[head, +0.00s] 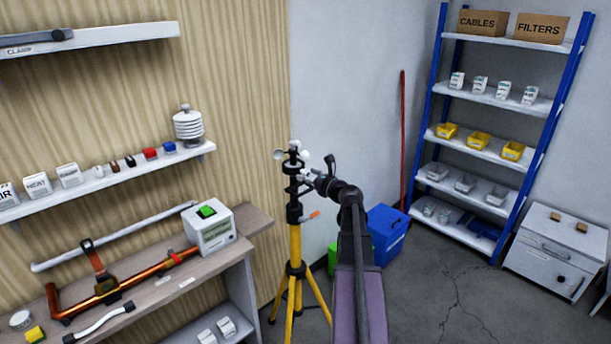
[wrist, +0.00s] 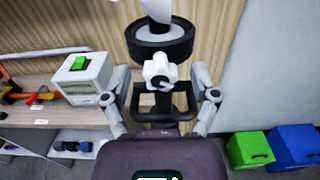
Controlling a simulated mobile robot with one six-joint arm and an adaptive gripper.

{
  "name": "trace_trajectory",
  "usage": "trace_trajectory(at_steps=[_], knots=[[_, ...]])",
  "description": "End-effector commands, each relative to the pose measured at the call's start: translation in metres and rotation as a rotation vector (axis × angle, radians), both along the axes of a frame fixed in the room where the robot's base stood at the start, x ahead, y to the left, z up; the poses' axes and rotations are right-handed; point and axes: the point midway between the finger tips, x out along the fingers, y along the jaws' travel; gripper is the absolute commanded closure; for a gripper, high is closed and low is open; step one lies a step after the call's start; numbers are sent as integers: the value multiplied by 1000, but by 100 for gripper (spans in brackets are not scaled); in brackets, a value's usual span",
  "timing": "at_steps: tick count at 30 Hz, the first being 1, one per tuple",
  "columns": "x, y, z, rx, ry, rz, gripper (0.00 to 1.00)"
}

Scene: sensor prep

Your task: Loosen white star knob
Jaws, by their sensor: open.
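The white star knob (wrist: 158,70) shows in the wrist view, below a black round disc (wrist: 160,45) and in front of a black bracket (wrist: 178,104). It belongs to the head of the yellow tripod (head: 295,243), which stands upright in the head view. My gripper (wrist: 161,78) is open, with one grey finger on each side of the knob and a visible gap to it on both sides. In the head view my gripper (head: 309,174) reaches the tripod head from the right. There the knob is too small to tell from my fingers.
A workbench (head: 160,290) with a white box with a green switch (head: 208,228) stands left of the tripod. A blue bin (head: 388,232) and a green bin (wrist: 250,149) stand on the floor to the right. A blue-framed shelf (head: 490,145) is at the far right.

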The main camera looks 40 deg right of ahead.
Motion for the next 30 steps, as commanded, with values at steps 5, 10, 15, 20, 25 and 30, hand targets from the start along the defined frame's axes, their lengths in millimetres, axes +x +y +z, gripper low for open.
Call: trace_trajectory(at_steps=[5,10,15,20,25,30], knots=[[5,0,0,0,0,-1,23],[5,0,0,0,0,-1,23],[5,0,0,0,0,-1,47],[5,0,0,0,0,-1,95],[6,4,0,0,0,1,100],[5,1,0,-12,-1,2,100]])
